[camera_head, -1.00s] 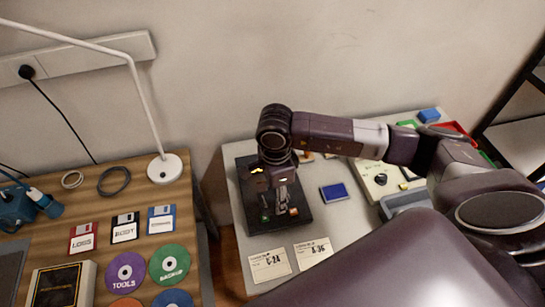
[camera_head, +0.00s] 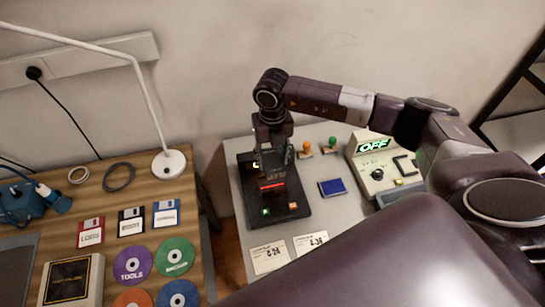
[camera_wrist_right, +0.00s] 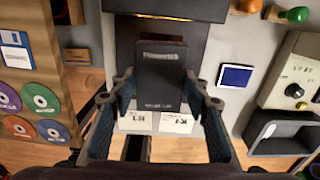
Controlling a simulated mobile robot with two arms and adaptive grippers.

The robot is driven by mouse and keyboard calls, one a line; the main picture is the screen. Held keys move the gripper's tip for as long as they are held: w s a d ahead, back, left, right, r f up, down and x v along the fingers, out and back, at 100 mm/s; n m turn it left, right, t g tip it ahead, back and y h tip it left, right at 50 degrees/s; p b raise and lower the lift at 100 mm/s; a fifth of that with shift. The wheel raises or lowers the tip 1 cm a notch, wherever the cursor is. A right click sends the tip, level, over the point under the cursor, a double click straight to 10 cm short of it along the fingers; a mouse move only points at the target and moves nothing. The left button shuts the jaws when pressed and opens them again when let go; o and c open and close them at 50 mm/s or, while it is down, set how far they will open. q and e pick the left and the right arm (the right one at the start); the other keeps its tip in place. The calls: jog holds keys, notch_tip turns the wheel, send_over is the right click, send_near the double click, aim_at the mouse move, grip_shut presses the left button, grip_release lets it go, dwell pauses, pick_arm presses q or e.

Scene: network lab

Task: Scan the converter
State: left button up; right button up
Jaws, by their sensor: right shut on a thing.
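The converter (camera_wrist_right: 160,77) is a small dark box with pale lettering too blurred to read. In the right wrist view it sits between the fingers of my right gripper (camera_wrist_right: 161,92), which is shut on it. In the head view my right gripper (camera_head: 272,152) comes down over a black scanning station (camera_head: 246,176) on the grey table. The converter (camera_head: 276,198) is over this station, and a red glowing line shows across it. Whether it touches the station I cannot tell. Green and orange buttons are at the station's front. My left gripper is not in view.
A blue-screened device (camera_head: 333,187) lies right of the station. Behind are orange and green knobs and a beige box (camera_head: 378,172) with a display reading OFF. Two paper labels (camera_head: 270,257) lie in front. A wooden desk (camera_head: 98,213) with disks stands left.

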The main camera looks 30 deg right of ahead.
jog(key=shift+f+b, duration=2.15)
jog(key=shift+f, duration=1.25)
jog(key=shift+r+p, duration=2.1)
jog(key=shift+r, duration=1)
jog(key=shift+f, duration=0.1)
